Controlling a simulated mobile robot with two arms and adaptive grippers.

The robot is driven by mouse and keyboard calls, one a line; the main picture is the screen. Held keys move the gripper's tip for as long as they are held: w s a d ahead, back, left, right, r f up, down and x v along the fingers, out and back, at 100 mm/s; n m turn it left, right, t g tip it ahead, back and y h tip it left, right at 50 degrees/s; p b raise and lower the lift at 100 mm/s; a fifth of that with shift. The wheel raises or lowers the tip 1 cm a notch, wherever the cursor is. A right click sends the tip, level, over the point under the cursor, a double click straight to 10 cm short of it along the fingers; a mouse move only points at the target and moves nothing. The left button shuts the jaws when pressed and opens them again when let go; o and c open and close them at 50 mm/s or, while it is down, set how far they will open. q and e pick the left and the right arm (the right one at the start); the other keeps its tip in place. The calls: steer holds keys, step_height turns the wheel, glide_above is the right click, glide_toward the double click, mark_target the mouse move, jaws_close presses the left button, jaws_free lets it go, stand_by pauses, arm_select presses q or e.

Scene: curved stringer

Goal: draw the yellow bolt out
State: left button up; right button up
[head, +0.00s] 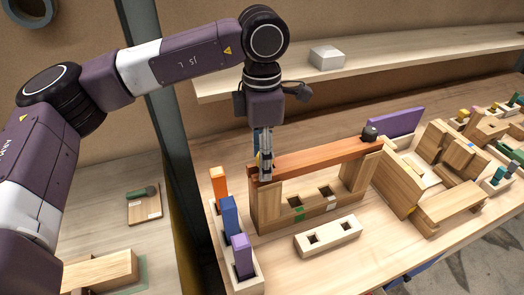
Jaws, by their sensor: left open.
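A reddish-brown beam (318,155) lies across the tops of two wooden posts. My left gripper (265,170) points straight down at the beam's left end, with its fingers open around or just beside that end. A small yellow patch (258,159) shows at the fingers; it may be the yellow bolt, but the fingers hide most of it. I cannot tell whether the fingers touch it. A dark knob (370,133) stands on the beam's right end. My right gripper is out of view.
A pale rack (245,284) with orange, blue and lilac blocks stands front left of the posts. A pale two-hole block (328,237) lies in front. Wooden assemblies (450,150) crowd the right. A grey box (326,57) sits on the back shelf.

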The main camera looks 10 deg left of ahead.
arm_select(q)
steer(key=c, duration=0.8)
jaws_close()
steer(key=shift+f+n+b, duration=0.1)
steer(key=shift+n+b, duration=0.4)
steer(key=shift+n, duration=0.2)
steer(key=shift+n+b, duration=0.3)
steer(key=shift+n, duration=0.5)
steer(key=shift+r, duration=0.2)
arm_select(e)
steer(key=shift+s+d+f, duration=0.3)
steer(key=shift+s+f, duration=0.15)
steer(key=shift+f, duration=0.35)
arm_select(q)
steer(key=shift+n, duration=0.3)
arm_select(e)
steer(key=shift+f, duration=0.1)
arm_select(q)
steer(key=shift+s+d+f+n+b, duration=0.1)
steer(key=shift+n+b, duration=0.45)
steer(key=shift+n, duration=0.65)
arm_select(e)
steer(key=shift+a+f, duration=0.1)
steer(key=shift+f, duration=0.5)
